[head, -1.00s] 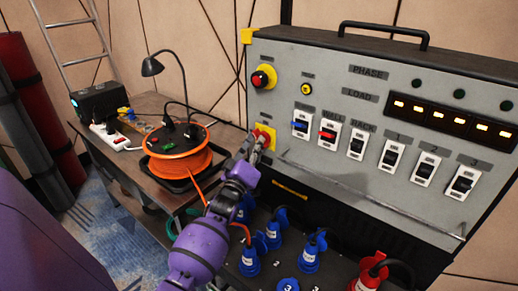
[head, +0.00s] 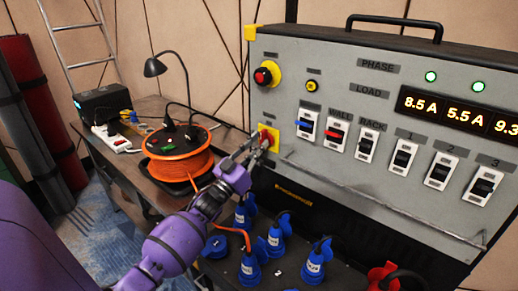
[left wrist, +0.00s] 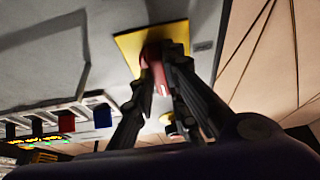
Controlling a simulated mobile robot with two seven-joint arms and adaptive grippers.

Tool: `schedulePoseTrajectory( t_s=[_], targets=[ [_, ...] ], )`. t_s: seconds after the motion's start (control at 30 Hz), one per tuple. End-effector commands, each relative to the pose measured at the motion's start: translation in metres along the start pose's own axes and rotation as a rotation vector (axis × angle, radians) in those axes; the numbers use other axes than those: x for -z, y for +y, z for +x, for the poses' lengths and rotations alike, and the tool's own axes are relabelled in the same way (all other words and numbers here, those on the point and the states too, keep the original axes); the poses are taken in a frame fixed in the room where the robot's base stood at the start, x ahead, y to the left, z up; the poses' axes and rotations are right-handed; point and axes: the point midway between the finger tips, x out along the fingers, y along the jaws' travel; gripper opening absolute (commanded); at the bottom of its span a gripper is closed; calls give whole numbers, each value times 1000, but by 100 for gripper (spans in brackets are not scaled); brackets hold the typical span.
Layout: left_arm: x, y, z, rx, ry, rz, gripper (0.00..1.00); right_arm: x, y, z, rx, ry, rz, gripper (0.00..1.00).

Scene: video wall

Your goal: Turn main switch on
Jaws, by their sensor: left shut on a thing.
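The main switch is a red rotary handle (head: 266,136) on a yellow square plate (head: 273,131) at the left side of the grey power panel (head: 300,185). My left gripper (head: 259,145) reaches it from the lower left and is shut on the handle. In the left wrist view, the two dark fingers (left wrist: 158,85) close around the red handle (left wrist: 152,60) in front of the yellow plate (left wrist: 128,46). The fingers partly hide the handle. Green lamps (head: 431,76) are lit and the display (head: 460,112) shows yellow current readings. My right gripper is not in view.
A red emergency button (head: 263,76) sits above the switch. Breaker switches (head: 308,122) line the panel above a metal rail (head: 380,205). Blue plugs (head: 273,240) stand below. An orange cable reel (head: 180,163) rests on the wooden table (head: 150,108) at left.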

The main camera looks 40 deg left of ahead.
Motion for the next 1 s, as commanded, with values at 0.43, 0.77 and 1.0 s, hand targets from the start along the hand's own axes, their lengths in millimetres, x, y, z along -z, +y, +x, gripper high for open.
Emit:
schedulePoseTrajectory(
  t_s=[0.43,0.77,1.0],
  targets=[
    [4,-1,2,-12,6,31,0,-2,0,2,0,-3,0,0],
    [3,0,2,-12,6,29,32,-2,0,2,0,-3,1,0],
    [1,0,0,-11,2,27,32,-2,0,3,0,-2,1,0]
  ],
)
